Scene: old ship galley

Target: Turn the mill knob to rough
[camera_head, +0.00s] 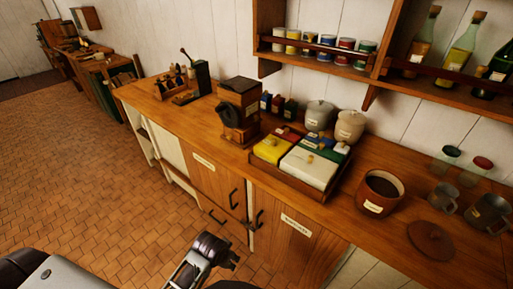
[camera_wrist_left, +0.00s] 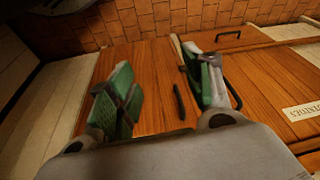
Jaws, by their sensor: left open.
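The mill (camera_head: 240,104), a brown wooden box with a dark top, stands on the wooden counter near its middle in the head view. A black part, perhaps the knob or crank, juts from its front left side; no rough marking can be read. My left gripper (camera_head: 225,254) is low in front of the cabinet doors, below the counter and well apart from the mill. In the left wrist view my left gripper (camera_wrist_left: 165,92) is open and empty, its green-padded fingers spread before a wooden door with a dark handle (camera_wrist_left: 179,101). The mill is not in that view.
Right of the mill are a tray of coloured boxes (camera_head: 287,184), lidded jars (camera_head: 350,126) and a brown pot (camera_head: 380,193). A dark green box (camera_head: 202,77) and small items stand left. A shelf (camera_head: 318,56) hangs above. The tiled floor in front is clear.

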